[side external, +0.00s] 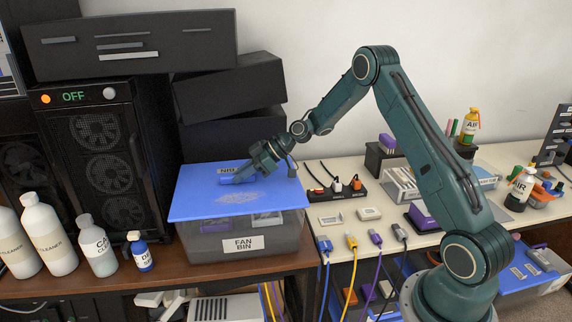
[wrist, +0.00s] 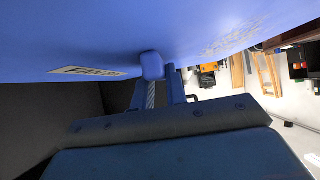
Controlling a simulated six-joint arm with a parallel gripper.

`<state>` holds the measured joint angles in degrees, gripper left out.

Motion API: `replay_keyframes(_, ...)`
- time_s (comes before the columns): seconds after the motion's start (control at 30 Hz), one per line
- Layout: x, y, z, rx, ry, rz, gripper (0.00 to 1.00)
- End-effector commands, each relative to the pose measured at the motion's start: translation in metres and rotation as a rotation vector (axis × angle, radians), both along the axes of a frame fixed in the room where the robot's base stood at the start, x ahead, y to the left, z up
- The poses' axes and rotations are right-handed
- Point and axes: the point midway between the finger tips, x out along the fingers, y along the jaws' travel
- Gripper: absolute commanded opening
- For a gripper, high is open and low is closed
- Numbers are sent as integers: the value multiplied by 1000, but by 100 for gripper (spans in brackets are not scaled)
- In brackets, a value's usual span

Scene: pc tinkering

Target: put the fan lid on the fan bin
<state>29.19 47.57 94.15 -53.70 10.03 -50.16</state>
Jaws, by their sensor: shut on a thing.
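The fan lid (side external: 200,205) is a flat blue sheet lying over the top of the fan bin (side external: 200,243), a grey see-through box labelled "FAN BIN". The lid looks roughly level in the side view, and I cannot tell whether it is fully seated on the rim. My gripper (side external: 238,178) is at the lid's rear part, shut on its blue handle. In the wrist view the handle (wrist: 151,65) sits between my fingertips (wrist: 158,80), with the blue lid (wrist: 200,25) filling the top. The bin does not clearly show there.
A black tower (side external: 95,150) with fans stands left of the bin, and dark boxes (side external: 230,100) are stacked behind it. Several white bottles (side external: 45,235) and a small blue bottle (side external: 140,252) stand at left front. A power strip (side external: 335,188) and cables lie on the right.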

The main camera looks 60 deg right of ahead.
Motion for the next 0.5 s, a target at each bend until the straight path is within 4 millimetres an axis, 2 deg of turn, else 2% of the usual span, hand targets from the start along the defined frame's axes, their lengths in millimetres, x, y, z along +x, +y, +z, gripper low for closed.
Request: replay_keyframes(0.5,0,0,-6,0,0,0,0)
